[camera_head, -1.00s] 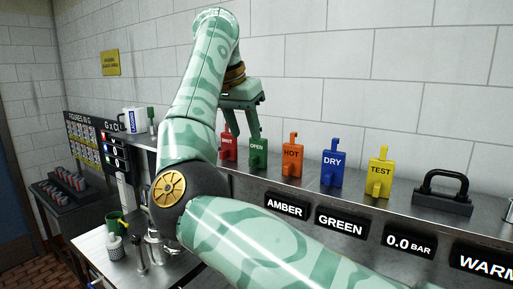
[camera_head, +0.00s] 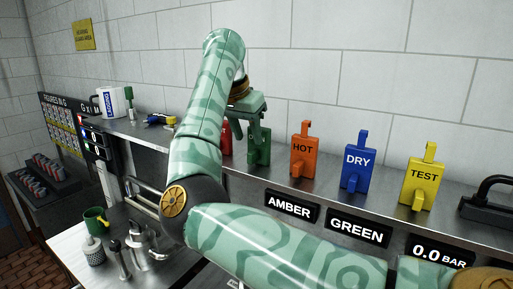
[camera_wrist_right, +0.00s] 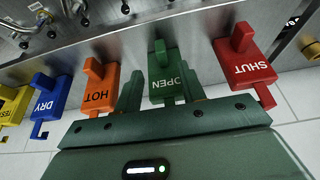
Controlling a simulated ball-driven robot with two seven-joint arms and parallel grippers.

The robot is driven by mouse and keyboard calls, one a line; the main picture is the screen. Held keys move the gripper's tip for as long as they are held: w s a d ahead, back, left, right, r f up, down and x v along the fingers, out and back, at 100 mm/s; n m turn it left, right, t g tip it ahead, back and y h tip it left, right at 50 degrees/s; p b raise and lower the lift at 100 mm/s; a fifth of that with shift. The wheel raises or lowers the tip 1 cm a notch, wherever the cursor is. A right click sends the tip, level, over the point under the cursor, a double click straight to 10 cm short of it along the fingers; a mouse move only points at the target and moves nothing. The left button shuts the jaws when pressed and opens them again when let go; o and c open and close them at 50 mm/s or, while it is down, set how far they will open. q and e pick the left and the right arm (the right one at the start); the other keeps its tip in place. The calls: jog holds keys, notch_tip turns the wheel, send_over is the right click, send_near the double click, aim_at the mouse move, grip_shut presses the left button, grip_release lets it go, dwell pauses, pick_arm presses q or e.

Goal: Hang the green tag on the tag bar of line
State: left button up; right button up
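The green tag (camera_wrist_right: 165,80), lettered OPEN, stands on the steel shelf between the red SHUT tag (camera_wrist_right: 243,65) and the orange HOT tag (camera_wrist_right: 98,85). In the head view the green tag (camera_head: 265,150) is partly hidden by my right gripper (camera_head: 256,128). In the right wrist view my right gripper (camera_wrist_right: 162,90) has one finger on each side of the green tag. The fingers look apart, with a narrow gap on the orange tag's side; contact on the other side is unclear. My left gripper is not in view. I cannot make out a tag bar.
The blue DRY tag (camera_head: 357,165) and yellow TEST tag (camera_head: 422,182) stand farther right, beside a black handled block (camera_head: 490,203). A white mug (camera_head: 112,102) and a yellow-and-blue tool (camera_head: 160,119) are on the shelf at left. A green mug (camera_head: 96,220) stands on the lower bench.

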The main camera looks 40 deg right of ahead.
aim_at(251, 152)
jog(key=shift+w+d+f, duration=0.2)
jog(key=shift+d+f, duration=0.5)
jog(key=shift+f, duration=0.2)
jog(key=f, duration=0.4)
jog(key=shift+w+d+f+p, duration=0.15)
jog(key=shift+w+d+p, duration=0.1)
jog(key=shift+p, duration=0.15)
jog(key=shift+w+d+f, duration=0.1)
jog(key=shift+d+f, duration=0.2)
jog(key=shift+f, duration=0.05)
jog(key=shift+a, duration=0.1)
grip_shut()
